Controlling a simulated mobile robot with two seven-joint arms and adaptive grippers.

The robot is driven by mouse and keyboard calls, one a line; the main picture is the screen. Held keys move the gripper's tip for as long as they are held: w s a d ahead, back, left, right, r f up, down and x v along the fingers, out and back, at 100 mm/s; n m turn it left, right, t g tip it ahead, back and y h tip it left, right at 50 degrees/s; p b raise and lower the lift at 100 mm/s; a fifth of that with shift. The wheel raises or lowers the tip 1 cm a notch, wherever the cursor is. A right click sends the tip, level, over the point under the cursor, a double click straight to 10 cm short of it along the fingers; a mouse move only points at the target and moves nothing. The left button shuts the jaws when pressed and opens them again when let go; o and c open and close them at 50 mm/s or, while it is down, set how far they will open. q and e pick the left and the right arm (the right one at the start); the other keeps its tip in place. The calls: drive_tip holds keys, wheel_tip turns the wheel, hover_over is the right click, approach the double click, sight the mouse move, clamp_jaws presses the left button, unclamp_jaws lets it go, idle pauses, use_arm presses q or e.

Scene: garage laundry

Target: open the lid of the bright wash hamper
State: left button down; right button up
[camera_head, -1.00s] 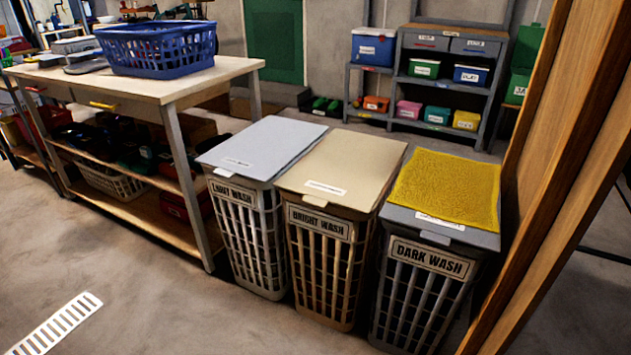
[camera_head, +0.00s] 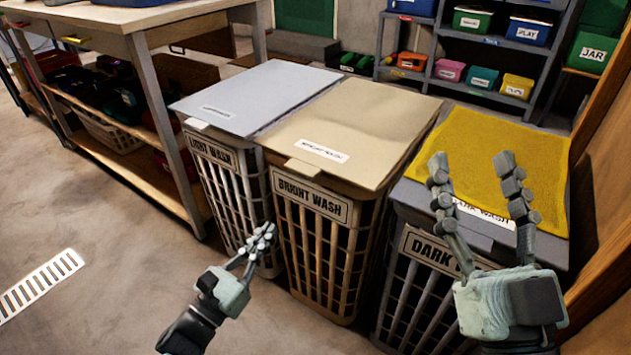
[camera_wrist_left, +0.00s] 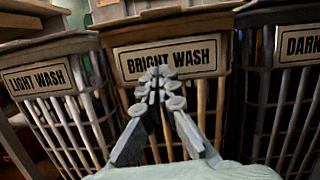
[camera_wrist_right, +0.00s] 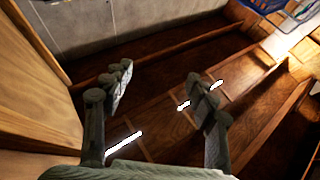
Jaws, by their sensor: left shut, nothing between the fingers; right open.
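The bright wash hamper (camera_head: 345,258) stands in the middle of three hampers. Its flat beige lid (camera_head: 355,118) is closed, with a small tab at the front edge above the BRIGHT WASH sign. It also shows straight ahead in the left wrist view (camera_wrist_left: 199,92). My left gripper (camera_head: 265,236) is shut and empty, in front of and below the lid, overlapping the light and bright hampers in the head view. My right gripper (camera_head: 470,165) is open and empty, raised in front of the dark wash hamper; its wrist view shows its spread fingers (camera_wrist_right: 158,92).
The light wash hamper (camera_head: 255,98) stands close on the left, lid closed. The dark wash hamper (camera_head: 408,292) on the right has a yellow towel (camera_head: 480,140) on its lid. A workbench (camera_head: 130,20) is at left, a wooden panel (camera_head: 604,185) at right. Floor in front is clear.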

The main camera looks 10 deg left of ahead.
sight(309, 182)
use_arm(q)
drive_tip(key=shift+m+h, duration=0.4)
drive_tip(key=shift+m, duration=0.2)
drive_tip(key=x, duration=1)
drive_tip(key=shift+w+d+r+p, duration=0.1)
drive_tip(key=shift+d+r+p, duration=0.2)
drive_tip(key=shift+d+r, duration=0.05)
drive_tip(key=shift+r+p, duration=0.45)
drive_tip(key=shift+r, duration=1.3)
use_arm(e)
drive_tip(key=shift+w+a+f+g, duration=0.15)
drive_tip(key=shift+w+f+g, duration=0.05)
drive_tip(key=shift+f+g, duration=0.45)
drive_tip(key=shift+w+a+f+g, duration=0.1)
drive_tip(key=shift+w+f+g, duration=0.1)
drive_tip(key=shift+f+g, duration=0.45)
use_arm(q)
drive_tip(key=shift+r, duration=0.15)
use_arm(e)
drive_tip(key=shift+f+h, duration=0.15)
drive_tip(key=shift+h, duration=0.15)
